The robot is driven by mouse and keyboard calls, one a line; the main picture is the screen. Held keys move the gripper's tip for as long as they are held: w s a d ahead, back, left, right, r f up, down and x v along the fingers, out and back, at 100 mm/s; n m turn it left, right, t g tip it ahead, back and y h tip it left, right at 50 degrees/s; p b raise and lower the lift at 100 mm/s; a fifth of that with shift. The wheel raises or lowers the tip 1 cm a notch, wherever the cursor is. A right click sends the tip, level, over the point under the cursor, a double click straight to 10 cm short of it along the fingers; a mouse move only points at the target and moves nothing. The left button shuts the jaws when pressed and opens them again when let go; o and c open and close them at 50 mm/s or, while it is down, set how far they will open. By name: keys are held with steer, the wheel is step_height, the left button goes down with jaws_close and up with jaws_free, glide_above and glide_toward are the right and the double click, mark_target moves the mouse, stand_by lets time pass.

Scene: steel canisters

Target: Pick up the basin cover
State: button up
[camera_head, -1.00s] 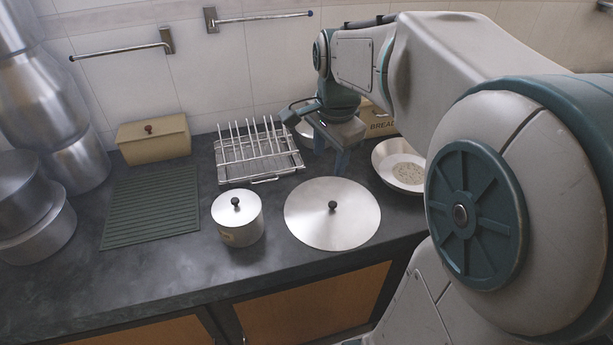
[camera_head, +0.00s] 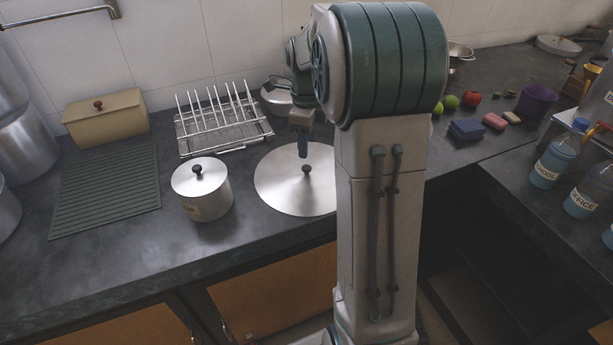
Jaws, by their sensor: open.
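The basin cover (camera_head: 283,182) is a wide, round, flat steel lid with a small dark knob (camera_head: 306,169) at its middle. It lies on the dark counter, and its right part is hidden behind my arm. My gripper (camera_head: 303,150) points down just above the knob, on its far side in the picture. The jaws are open and seen nearly edge-on, with nothing between them that I can make out. I cannot tell the exact gap between fingertips and knob.
A lidded steel canister (camera_head: 203,190) stands just left of the cover. A wire dish rack (camera_head: 222,124) and a lidded pan (camera_head: 276,97) are behind it. A ribbed green mat (camera_head: 106,188) and a tan bread box (camera_head: 105,117) lie left. Fruit and a purple bowl (camera_head: 536,101) are at right.

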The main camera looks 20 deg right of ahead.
mark_target(306, 167)
steer(key=f, duration=0.6)
steer(key=shift+s+a+f+b, duration=0.2)
steer(key=shift+s+f+b, duration=0.1)
steer(key=shift+f+b, duration=0.1)
jaws_close()
